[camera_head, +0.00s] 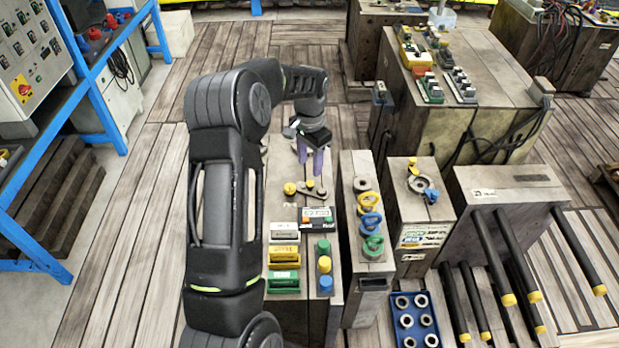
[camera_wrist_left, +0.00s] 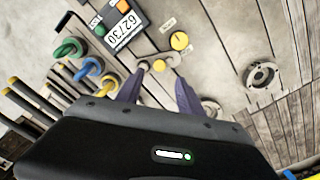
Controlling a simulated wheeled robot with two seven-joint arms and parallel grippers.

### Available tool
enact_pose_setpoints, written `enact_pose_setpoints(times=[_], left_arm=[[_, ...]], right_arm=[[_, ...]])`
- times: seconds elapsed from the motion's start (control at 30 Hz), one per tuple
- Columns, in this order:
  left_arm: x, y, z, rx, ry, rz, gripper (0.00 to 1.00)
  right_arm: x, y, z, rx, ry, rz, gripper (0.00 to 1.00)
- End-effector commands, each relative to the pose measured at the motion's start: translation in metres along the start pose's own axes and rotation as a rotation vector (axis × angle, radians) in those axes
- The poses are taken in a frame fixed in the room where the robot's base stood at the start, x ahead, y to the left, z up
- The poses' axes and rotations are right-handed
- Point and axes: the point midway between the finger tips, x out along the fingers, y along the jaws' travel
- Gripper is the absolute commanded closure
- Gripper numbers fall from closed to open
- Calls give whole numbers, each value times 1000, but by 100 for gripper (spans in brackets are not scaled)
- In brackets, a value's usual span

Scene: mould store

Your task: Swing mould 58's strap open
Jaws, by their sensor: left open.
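A grey metal strap (camera_head: 318,192) with a yellow knob lies flat on top of the nearest mould block (camera_head: 300,150). The strap (camera_wrist_left: 157,68) also shows in the left wrist view, with a separate yellow knob (camera_wrist_left: 179,40) beside it. I cannot read the number 58 anywhere. My left gripper (camera_head: 311,172) points down just above the strap, its purple fingers apart and empty. In the left wrist view the open fingers (camera_wrist_left: 160,80) straddle the line to the strap; I cannot tell whether they touch it. My right gripper is out of view.
A counter box (camera_wrist_left: 122,20) and coloured plates (camera_head: 284,255) sit in front of the strap. A narrow block with yellow, blue and green rings (camera_head: 371,222) stands to the right. A grey round fitting (camera_wrist_left: 262,76) is also on top.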

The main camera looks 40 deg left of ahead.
Motion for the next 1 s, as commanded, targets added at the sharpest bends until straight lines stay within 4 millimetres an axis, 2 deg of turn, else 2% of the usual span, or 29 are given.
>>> enact_pose_setpoints(times=[0.4, 0.5, 0.83, 1.0], left_arm=[[58, 0, 1, 0, -3, 2, 56], [68, 0, 0, 0, -1, 1, 56], [73, 0, 0, 0, 0, 0, 56], [72, 0, 0, 0, 0, 0, 69]], right_arm=[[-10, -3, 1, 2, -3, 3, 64], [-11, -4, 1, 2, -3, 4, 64], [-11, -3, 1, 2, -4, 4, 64], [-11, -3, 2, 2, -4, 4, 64]])
